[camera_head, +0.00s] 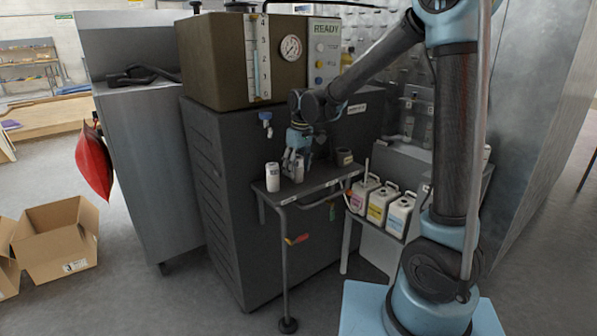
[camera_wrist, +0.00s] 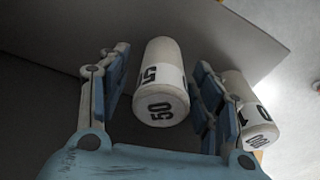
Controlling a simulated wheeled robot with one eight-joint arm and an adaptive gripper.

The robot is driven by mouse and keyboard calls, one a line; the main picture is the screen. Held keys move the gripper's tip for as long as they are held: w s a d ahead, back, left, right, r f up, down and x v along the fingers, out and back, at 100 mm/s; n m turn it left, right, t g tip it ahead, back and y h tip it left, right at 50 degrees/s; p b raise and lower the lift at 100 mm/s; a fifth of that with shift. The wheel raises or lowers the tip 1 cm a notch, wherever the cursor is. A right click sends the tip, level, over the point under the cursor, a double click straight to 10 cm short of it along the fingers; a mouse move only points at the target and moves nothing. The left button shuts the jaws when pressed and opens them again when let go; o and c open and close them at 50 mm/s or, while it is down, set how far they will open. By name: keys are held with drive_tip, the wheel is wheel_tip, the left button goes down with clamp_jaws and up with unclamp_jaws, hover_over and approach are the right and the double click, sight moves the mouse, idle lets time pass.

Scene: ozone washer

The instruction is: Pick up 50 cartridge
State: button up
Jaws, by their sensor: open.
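The 50 cartridge (camera_wrist: 160,85) is a white cylinder with a black "50" on its end, centred in the wrist view. My gripper (camera_wrist: 162,68) is open, with one finger on each side of it. Gaps show between the cartridge and both fingers. In the head view my gripper (camera_head: 295,164) points down over the small dark shelf table (camera_head: 318,182), around a pale cylinder that it partly hides.
A dark cup-like item (camera_head: 344,157) stands at the table's back right. Several labelled jugs (camera_head: 378,203) stand on a lower shelf to the right. The dark machine (camera_head: 225,165) with a gauge rises behind the table. An open cardboard box (camera_head: 58,240) is at far left.

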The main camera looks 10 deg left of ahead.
drive_tip(key=shift+f, duration=0.4)
drive_tip(key=c, duration=1.2)
drive_tip(key=shift+r, duration=0.1)
